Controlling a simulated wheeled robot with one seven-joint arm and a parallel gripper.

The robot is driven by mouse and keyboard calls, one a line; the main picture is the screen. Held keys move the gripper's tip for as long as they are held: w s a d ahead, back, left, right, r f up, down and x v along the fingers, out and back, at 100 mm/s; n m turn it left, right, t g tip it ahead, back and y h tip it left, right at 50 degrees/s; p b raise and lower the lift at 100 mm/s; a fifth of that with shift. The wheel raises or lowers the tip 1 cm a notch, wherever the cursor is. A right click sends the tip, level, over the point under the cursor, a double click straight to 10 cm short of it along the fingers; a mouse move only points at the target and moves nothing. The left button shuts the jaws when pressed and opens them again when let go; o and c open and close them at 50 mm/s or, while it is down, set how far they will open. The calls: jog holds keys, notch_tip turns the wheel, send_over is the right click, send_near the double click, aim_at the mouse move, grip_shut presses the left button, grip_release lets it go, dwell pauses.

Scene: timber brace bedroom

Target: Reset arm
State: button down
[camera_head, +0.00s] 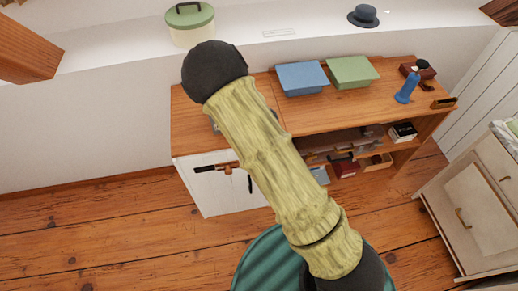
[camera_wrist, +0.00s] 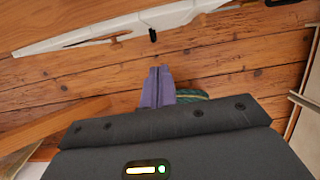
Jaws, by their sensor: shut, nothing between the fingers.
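My gripper (camera_wrist: 157,88) shows in the wrist view as two purple fingers pressed together, with nothing between them. It is over the wooden floor (camera_wrist: 215,75), apart from the furniture. In the head view my arm, with pale green bamboo-like links and dark joints, rises from the bottom across the middle. I cannot make out my gripper in the head view.
A wooden desk (camera_head: 305,122) with a white cabinet front (camera_head: 222,197) stands behind my arm. It bears a blue box (camera_head: 302,78), a green box (camera_head: 352,72) and a blue bottle (camera_head: 408,88). A pale cabinet (camera_head: 470,205) stands right. Floor at left is clear.

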jog(key=shift+s+a, duration=0.15)
jog(key=shift+a, duration=0.2)
jog(key=s+d+r+m+t+h, duration=0.1)
jog(key=d+r+m, duration=0.45)
jog(key=m, duration=0.45)
jog(key=d+r+m+t, duration=0.1)
jog(key=d+r+m, duration=0.5)
jog(key=m, duration=0.4)
jog(key=s+d+r+m+g, duration=0.2)
jog(key=s+d+r+m, duration=0.1)
jog(key=s+r+m, duration=0.6)
jog(key=s+m, duration=0.4)
jog(key=m, duration=0.5)
jog(key=shift+s+r, duration=0.3)
jog(key=shift+r, duration=0.1)
